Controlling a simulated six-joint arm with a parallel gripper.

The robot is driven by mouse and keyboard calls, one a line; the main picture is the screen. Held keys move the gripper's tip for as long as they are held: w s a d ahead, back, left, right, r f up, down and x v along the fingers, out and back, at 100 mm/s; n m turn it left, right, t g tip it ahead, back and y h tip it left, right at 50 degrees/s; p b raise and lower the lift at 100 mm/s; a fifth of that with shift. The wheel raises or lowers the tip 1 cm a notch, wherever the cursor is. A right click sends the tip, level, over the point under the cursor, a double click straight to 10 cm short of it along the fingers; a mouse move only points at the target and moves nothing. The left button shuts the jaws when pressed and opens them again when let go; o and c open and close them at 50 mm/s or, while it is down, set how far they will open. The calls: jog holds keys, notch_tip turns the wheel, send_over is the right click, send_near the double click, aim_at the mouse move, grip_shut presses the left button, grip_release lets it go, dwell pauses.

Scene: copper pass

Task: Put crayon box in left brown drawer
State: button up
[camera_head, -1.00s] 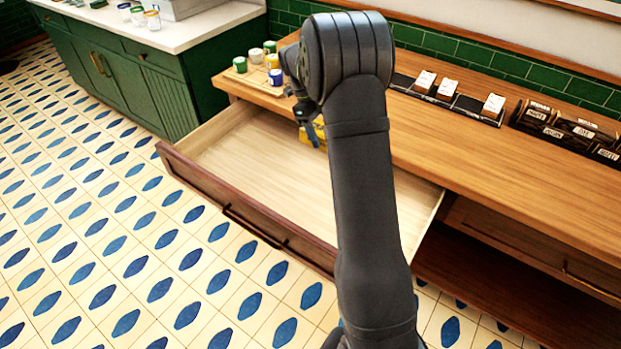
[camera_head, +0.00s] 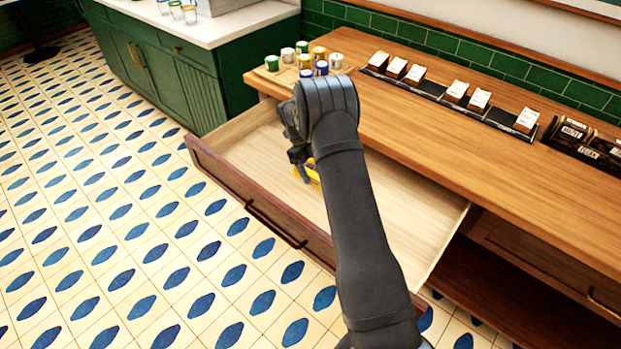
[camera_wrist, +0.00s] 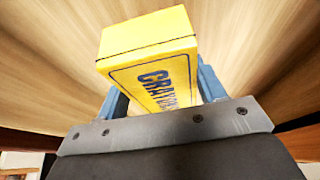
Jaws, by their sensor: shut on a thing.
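The yellow crayon box (camera_wrist: 150,62) fills the middle of the wrist view, its lettering facing the camera. My gripper (camera_wrist: 160,95) is shut on it, with a blue finger on each side. In the head view my gripper (camera_head: 303,168) is over the open left brown drawer (camera_head: 250,205), and a yellow part of the box (camera_head: 314,174) shows beside the fingers. The drawer has a pale wooden inside and is pulled well out. My arm hides part of it. I cannot tell whether the box touches the drawer floor.
The wooden counter (camera_head: 430,110) lies behind the drawer, with a board of small jars (camera_head: 303,58) at its left end and card holders (camera_head: 457,90) along the back. A closed drawer (camera_head: 540,262) is at the right. The open drawer's floor looks otherwise empty.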

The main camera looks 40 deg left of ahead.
jog(key=shift+s+a+f, duration=0.15)
jog(key=shift+a+f, duration=0.2)
jog(key=shift+a, duration=0.15)
jog(key=shift+f, duration=1.9)
jog(key=shift+f, duration=0.15)
jog(key=o, duration=1.1)
jog(key=shift+c, duration=0.2)
jog(key=v, duration=1.2)
jog(key=shift+d, duration=0.1)
